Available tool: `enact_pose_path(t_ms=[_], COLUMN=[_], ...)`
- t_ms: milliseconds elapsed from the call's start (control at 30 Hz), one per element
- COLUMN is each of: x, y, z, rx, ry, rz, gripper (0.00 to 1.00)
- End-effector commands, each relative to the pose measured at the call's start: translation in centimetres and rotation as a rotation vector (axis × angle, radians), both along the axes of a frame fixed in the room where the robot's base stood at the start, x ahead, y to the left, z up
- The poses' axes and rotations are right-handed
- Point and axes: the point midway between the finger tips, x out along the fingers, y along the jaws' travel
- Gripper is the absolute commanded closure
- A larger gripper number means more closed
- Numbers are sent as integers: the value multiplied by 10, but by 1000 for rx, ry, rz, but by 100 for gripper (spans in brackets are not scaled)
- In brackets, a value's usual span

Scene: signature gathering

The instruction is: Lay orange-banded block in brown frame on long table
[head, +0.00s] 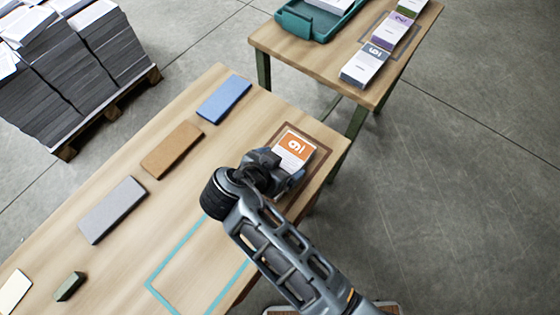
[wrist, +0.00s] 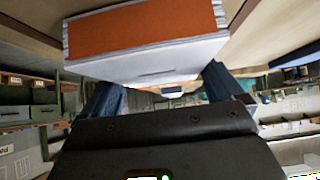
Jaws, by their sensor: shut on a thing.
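The orange-banded block (head: 294,149) is white with an orange band that bears a white mark. It is at the far right end of the long table (head: 120,262), over the brown frame (head: 325,151). My gripper (head: 284,165) is shut on the block from its near side. In the wrist view the block (wrist: 145,40) sits between the fingers of my gripper (wrist: 158,88), with its orange band at the top. I cannot tell whether the block touches the table. The arm hides part of the frame.
Blue (head: 223,99), brown (head: 171,149) and grey (head: 112,210) flat pads lie along the table's far side. A teal outline (head: 166,270) marks the near side. A second table (head: 300,50) holds a teal tray (head: 297,22) and several banded blocks. Paper stacks (head: 75,60) stand at upper left.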

Motion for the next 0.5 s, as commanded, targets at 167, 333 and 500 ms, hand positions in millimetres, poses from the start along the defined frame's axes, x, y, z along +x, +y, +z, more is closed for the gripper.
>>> enact_pose_path(t_ms=[167, 333, 500], x=[0, 0, 0], y=[0, 0, 0], z=[0, 0, 1], rx=[1, 1, 1], ry=[-1, 0, 0], rz=[0, -1, -1], gripper=[52, 0, 0])
